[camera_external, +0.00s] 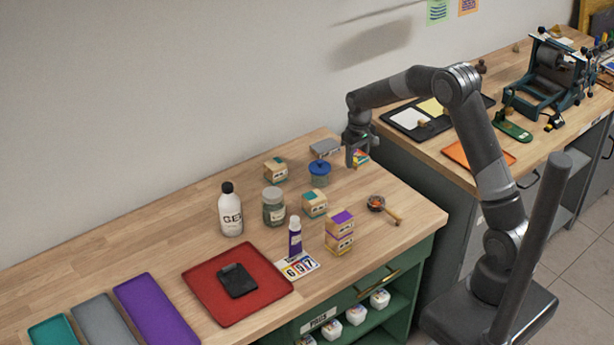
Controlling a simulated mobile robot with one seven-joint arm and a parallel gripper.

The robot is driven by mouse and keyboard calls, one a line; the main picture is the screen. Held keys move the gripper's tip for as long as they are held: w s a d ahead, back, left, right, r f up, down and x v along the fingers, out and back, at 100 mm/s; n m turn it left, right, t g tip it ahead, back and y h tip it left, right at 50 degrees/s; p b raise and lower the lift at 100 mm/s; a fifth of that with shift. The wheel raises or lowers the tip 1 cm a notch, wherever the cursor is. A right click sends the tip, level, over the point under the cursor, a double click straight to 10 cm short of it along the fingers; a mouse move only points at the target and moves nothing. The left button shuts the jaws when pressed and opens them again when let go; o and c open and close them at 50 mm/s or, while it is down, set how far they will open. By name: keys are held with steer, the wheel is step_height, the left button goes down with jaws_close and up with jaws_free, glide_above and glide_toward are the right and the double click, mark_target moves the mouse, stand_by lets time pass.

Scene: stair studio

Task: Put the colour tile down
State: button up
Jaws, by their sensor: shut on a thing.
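My gripper (358,163) hangs at the end of my arm over the far right part of the wooden bench (400,192). It is shut on the colour tile (361,156), a small piece with several bright colours, partly hidden by the fingers. The gripper points down. The tile appears to be above the bench top; I cannot tell the exact gap.
Left of the gripper are a blue lidded jar (319,174), a grey flat block (324,147) and small boxes (276,169). A wooden-handled tool (384,208) lies in front. A red mat (236,284) lies front left. Bare wood lies right of the gripper.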

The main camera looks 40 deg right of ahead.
steer(key=shift+f, duration=1.8)
steer(key=shift+f, duration=0.2)
steer(key=o, duration=1)
